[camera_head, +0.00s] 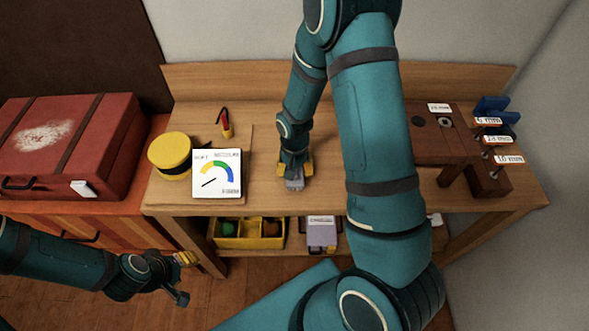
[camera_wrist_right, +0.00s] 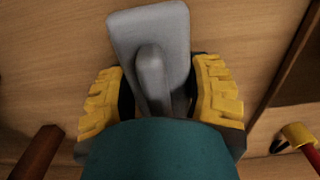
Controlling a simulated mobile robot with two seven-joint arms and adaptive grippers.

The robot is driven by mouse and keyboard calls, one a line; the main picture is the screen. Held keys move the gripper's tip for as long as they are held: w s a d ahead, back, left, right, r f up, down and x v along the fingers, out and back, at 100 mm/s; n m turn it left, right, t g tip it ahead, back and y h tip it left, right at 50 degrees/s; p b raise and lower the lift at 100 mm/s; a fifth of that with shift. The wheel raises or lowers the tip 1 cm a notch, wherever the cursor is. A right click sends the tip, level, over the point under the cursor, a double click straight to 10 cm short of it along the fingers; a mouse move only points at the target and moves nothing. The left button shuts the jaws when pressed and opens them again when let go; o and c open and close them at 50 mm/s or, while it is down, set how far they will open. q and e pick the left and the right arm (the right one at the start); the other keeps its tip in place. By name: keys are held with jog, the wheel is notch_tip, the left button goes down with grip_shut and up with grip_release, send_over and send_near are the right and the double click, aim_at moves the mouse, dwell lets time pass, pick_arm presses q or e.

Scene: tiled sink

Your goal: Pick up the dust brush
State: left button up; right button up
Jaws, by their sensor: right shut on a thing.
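The grey dust brush (camera_wrist_right: 150,35) has a flat rectangular head and a raised handle between my right fingers in the right wrist view. In the head view only a small grey part of the brush (camera_head: 294,184) shows below the fingers, near the front edge of the workbench (camera_head: 270,140). My right gripper (camera_wrist_right: 160,95) is shut on its handle, with a yellow pad on each side. I cannot tell whether the brush touches the bench. My left gripper (camera_head: 186,262) is low at the left, in front of the bench and away from the brush; its opening is unclear.
A white gauge card (camera_head: 217,174), a yellow round container (camera_head: 170,154) and a red-handled tool (camera_head: 226,126) are left on the bench. A brown block fixture (camera_head: 432,145) stands right. A red case (camera_head: 65,145) is far left. A yellow bin (camera_head: 238,243) sits below.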

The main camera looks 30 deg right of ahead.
notch_tip(320, 180, up, 10)
jog(key=shift+r+p, duration=0.1)
jog(key=shift+p, duration=0.45)
